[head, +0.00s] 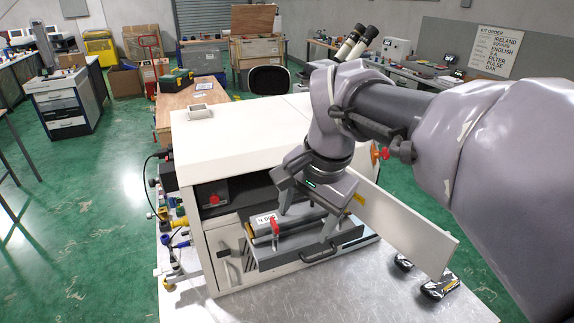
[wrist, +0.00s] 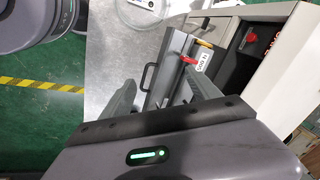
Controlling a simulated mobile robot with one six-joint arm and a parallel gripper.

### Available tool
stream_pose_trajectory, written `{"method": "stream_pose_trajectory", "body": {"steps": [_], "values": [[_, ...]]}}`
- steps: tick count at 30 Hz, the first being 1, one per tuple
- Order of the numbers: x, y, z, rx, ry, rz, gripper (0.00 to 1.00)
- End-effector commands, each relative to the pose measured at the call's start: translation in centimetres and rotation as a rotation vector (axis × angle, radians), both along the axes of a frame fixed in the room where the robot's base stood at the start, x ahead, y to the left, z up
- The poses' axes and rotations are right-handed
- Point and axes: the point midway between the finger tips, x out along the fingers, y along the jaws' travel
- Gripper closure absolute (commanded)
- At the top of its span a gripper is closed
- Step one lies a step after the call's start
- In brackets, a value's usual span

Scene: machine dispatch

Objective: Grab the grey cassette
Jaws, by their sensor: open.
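The grey cassette (head: 293,216) lies in the pulled-out drawer (head: 268,262) of a white machine (head: 240,135). It has a white printed label, and a red lever (head: 275,227) stands beside it. My gripper (head: 307,210) is over the drawer, its open fingers pointing down towards the cassette. In the wrist view my gripper (wrist: 165,88) has its fingers wide apart, with the drawer's dark handle (wrist: 149,77), the label (wrist: 203,60) and the red lever (wrist: 188,60) beyond them. My gripper hides part of the cassette; I cannot tell whether the fingers touch it.
An open white door panel (head: 405,228) stands to the right of the drawer, close to my arm. Two dark items (head: 438,287) lie on the metal table (head: 350,298) beyond it. Coloured fittings and cables (head: 178,222) crowd the machine's left side. The table's front is clear.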

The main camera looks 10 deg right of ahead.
Motion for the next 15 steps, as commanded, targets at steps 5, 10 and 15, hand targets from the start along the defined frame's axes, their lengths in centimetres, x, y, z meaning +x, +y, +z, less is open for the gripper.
{"method": "stream_pose_trajectory", "body": {"steps": [5, 10, 15], "values": [[10.6, -1.5, 7.2, -0.005, 0.181, -0.314, 0.29], [15.2, -2.3, 6.7, -0.022, 0.260, -0.503, 0.29], [15.7, -2.4, 3.3, -0.026, 0.276, -0.539, 0.29]]}}
